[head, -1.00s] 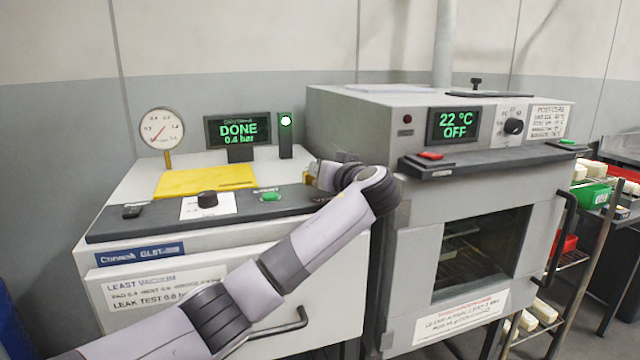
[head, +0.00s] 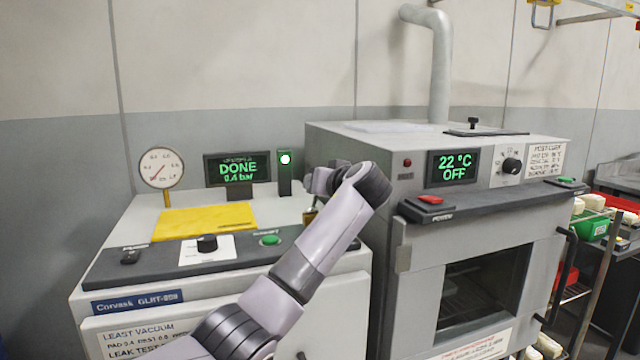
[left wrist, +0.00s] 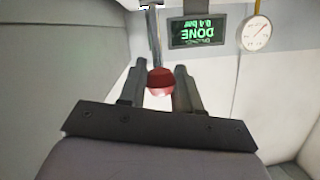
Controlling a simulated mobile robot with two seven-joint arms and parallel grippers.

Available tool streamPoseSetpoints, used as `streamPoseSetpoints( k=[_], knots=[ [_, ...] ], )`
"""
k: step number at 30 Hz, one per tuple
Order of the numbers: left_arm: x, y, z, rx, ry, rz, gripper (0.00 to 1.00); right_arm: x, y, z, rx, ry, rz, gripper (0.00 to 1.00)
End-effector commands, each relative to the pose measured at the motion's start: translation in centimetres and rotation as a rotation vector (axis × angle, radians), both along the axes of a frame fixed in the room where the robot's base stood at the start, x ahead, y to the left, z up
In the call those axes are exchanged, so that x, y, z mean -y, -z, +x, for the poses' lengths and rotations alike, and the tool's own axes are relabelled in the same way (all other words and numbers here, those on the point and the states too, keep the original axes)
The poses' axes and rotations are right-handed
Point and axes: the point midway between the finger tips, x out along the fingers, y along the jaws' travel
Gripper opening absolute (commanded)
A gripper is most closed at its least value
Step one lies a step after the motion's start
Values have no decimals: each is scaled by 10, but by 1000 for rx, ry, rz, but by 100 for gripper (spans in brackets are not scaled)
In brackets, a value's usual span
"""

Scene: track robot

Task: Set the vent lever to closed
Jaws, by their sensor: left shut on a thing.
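The red ball knob (left wrist: 160,80) of a lever sits between the two fingers of my left gripper (left wrist: 161,88) in the left wrist view. The fingers are shut on the knob. A thin metal rod (left wrist: 154,35) runs from behind the knob toward the top of that view. In the head view my left arm reaches over the right side of the vacuum unit (head: 340,262), and my wrist and forearm hide the fingers and knob. A small brass-coloured part (head: 311,215) shows just below the wrist. I cannot read any open or closed marking. My right gripper is not in view.
A display (head: 237,167) reads DONE, 0.4 bar, beside a pressure gauge (head: 161,168) and a lit indicator (head: 285,160). A yellow pad (head: 204,221) lies on the unit. The oven (head: 400,165) stands close on the right of my arm, with a protruding front ledge (head: 480,202).

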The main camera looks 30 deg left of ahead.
Motion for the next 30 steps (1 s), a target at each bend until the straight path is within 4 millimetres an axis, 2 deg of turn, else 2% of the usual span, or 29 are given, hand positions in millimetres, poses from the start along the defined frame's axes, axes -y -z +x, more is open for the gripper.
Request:
streamPoseSetpoints(
  k=[1,14,15,16,25,30],
  knots=[
    [0,-7,0,6,2,2,0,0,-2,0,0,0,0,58],
    [0,-7,0,0,1,-8,0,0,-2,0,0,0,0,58],
    [0,-7,0,0,1,-8,36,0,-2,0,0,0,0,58],
    [0,-7,0,0,1,-8,43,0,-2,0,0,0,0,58],
    [1,-3,-1,-7,1,-11,43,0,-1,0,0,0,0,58],
    [14,-5,-9,-6,3,-11,43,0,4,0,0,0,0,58]
  ],
)
